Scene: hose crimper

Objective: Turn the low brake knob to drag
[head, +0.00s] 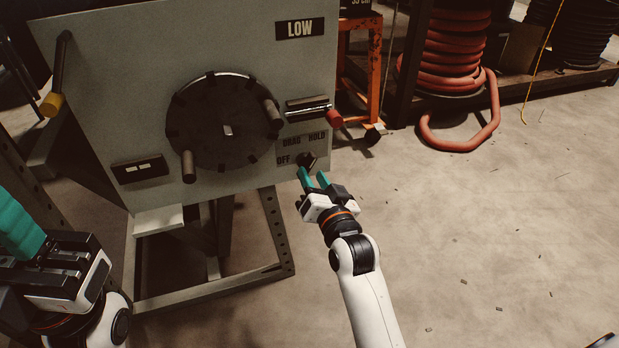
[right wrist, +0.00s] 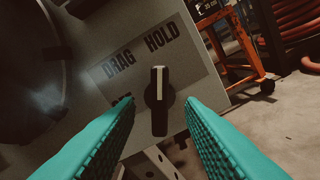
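The low brake knob (right wrist: 158,100) is a small black bar knob with a white line. In the right wrist view the line points up, nearer the word HOLD than DRAG. In the head view the knob (head: 308,160) is partly behind my right gripper. My right gripper (head: 312,178) is open, its teal fingers on either side of the knob with visible gaps; it also shows in the right wrist view (right wrist: 160,108). The label plate (right wrist: 188,60) reads DRAG and HOLD; OFF is mostly hidden by a finger there. My left gripper (head: 20,225) is at the lower left, its fingertips unclear.
The grey panel (head: 115,90) bears a large black wheel (head: 225,135) with handles, left of the knob. A red-tipped lever (head: 334,119) sticks out above the knob. An orange stand (head: 368,65) and red hose (head: 450,60) are behind. The floor at right is mostly clear.

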